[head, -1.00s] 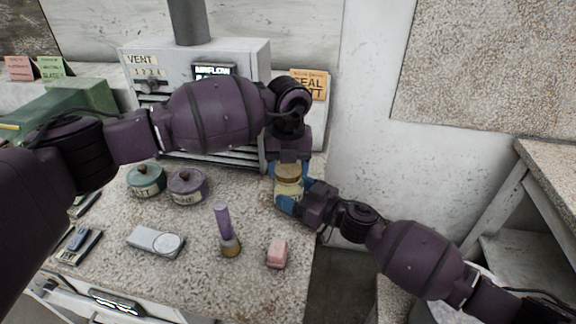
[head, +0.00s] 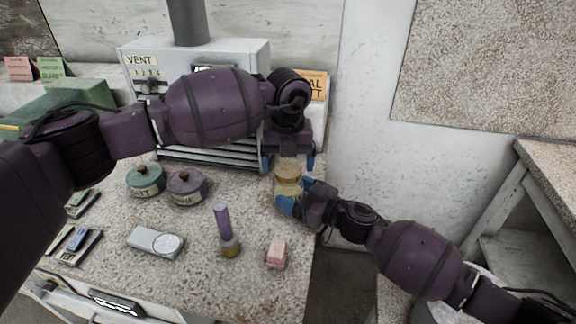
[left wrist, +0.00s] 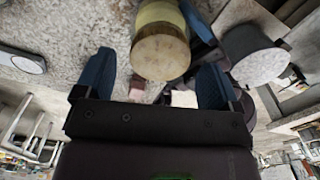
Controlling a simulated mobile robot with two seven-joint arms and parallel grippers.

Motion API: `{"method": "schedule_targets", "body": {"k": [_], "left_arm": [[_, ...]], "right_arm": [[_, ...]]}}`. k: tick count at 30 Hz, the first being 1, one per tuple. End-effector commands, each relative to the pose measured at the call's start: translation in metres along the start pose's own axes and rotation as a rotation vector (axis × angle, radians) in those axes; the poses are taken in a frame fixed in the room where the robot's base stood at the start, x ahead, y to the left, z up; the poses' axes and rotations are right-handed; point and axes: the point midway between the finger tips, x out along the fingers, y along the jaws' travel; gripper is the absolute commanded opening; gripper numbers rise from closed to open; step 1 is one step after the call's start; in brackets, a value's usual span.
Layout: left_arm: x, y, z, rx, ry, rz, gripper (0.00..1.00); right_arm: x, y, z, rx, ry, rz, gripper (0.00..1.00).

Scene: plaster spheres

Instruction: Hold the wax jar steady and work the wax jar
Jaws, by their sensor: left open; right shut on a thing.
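The wax jar (head: 288,187) is a pale yellow jar with a tan round top (head: 287,169), upright near the right edge of the speckled counter. My right gripper (head: 288,200) is shut on its lower body from the right, with blue fingers. My left gripper (head: 289,161) is open above the jar, fingers pointing down on either side of its top and apart from it. In the left wrist view the jar's round top (left wrist: 160,57) shows between and beyond the open fingers (left wrist: 155,82). Whether the jar's base touches the counter is hidden.
A green lidded pot (head: 146,181) and a purple lidded pot (head: 187,188) stand left of the jar. A vented cabinet (head: 240,55) stands behind.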

Motion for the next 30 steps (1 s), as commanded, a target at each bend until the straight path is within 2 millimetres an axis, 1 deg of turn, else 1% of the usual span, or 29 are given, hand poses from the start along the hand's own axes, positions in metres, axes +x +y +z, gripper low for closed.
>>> {"method": "schedule_targets", "body": {"k": [1,4,7,8,11,13,14,17,20,30], "left_arm": [[-0.007,0.0,0.0,0.001,-0.002,-0.001,0.88],[-0.02,0.0,0.001,0.001,-0.002,-0.002,0.88],[-0.027,0.0,0.0,0.001,-0.001,0.0,0.88],[-0.029,0.0,0.0,0.001,0.0,0.0,0.84],[-0.034,-0.001,0.001,0.001,-0.006,-0.003,0.84],[-0.043,-0.003,0.003,0.009,-0.016,-0.013,0.84],[-0.043,-0.003,0.003,0.03,-0.015,-0.013,0.84],[-0.048,-0.003,0.003,0.127,-0.017,-0.015,0.84],[-0.052,-0.003,0.003,0.26,-0.018,-0.015,0.84],[-0.062,-0.002,0.003,0.746,-0.017,-0.01,0.84]], "right_arm": [[0.0,0.0,0.001,0.0,-0.001,0.0,0.07],[0.0,0.0,0.001,0.0,-0.001,0.0,0.07],[0.0,0.0,0.001,0.0,-0.001,0.0,0.07],[0.0,0.0,0.001,0.0,-0.001,0.0,0.07],[0.0,0.0,0.001,0.0,-0.001,0.0,0.07],[0.0,0.0,0.001,0.001,-0.001,-0.001,0.07],[0.0,0.0,0.001,0.001,-0.001,-0.001,0.07],[0.0,0.0,0.001,0.001,-0.001,-0.001,0.07],[0.0,0.0,0.001,0.001,-0.001,-0.001,0.07],[0.0,-0.001,0.001,0.001,0.0,-0.001,0.07]]}}
